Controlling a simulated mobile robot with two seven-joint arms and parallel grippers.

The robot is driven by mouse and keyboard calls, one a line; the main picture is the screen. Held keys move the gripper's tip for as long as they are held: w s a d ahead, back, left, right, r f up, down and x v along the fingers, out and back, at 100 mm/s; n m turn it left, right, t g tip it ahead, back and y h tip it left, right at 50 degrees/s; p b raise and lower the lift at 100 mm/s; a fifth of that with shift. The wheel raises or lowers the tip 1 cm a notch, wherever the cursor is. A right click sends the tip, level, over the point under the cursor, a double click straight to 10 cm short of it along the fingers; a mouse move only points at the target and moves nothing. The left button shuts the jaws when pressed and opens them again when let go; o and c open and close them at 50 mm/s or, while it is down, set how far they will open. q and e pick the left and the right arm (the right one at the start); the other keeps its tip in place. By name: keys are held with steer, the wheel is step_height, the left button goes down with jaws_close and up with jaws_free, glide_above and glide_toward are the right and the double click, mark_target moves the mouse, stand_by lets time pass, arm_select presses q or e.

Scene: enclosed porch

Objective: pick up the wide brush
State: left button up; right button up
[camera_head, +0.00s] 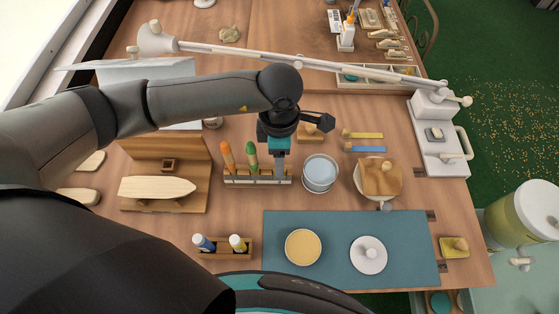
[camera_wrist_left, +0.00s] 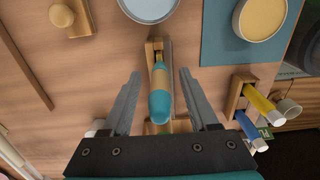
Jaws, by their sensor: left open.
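A wooden tool rack (camera_head: 231,181) stands mid-table, holding an orange-handled tool (camera_head: 227,156) and a green-handled tool (camera_head: 251,155) upright. My left gripper (camera_head: 279,178) points down over the rack's right end. In the left wrist view its fingers (camera_wrist_left: 156,88) are apart, one on each side of a teal-and-tan handle (camera_wrist_left: 160,104) standing in the rack. A gap shows between each finger and the handle. This handle's lower end is hidden, so I cannot tell whether it is the wide brush. My right gripper is not in view.
A round pale-blue basin (camera_head: 320,173) stands just right of the rack. A teal mat (camera_head: 335,262) lies in front with a tan disc (camera_head: 303,247) and a white lid (camera_head: 369,254). A bottle holder (camera_head: 222,252) is front left. A jointed lamp arm (camera_head: 330,62) crosses behind.

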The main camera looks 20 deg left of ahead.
arm_select(q)
jaws_close()
stand_by(0.3)
steer(key=shift+r, duration=0.1)
stand_by(0.4)
